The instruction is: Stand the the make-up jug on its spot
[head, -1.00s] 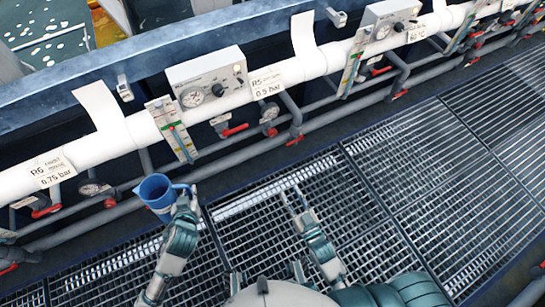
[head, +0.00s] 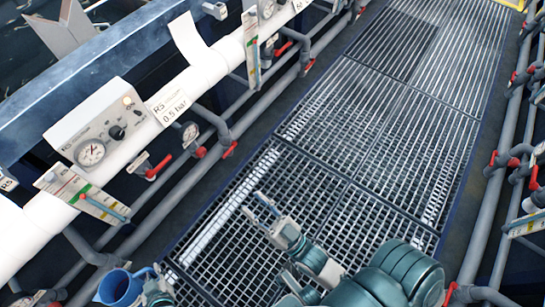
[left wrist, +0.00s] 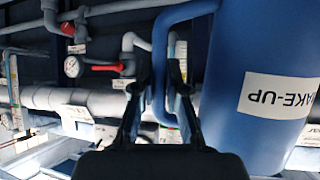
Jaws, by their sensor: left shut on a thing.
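The blue make-up jug (head: 120,288) is at the bottom left of the head view, upright with its open top showing. My left gripper (head: 156,281) is at its handle, partly cut off by the frame's lower edge. In the left wrist view the jug (left wrist: 232,110) fills the right side with a white "MAKE-UP" label, and my left gripper's fingers (left wrist: 158,105) are shut around its handle. My right gripper (head: 255,205) is over the grating, empty, its two fingers apart. The jug's spot cannot be made out.
A white pipe (head: 110,150) with a gauge box (head: 97,128) and red-handled valves (head: 158,167) runs along the left. The grated walkway (head: 350,140) is clear ahead. More pipes with red valves (head: 508,160) line the right side.

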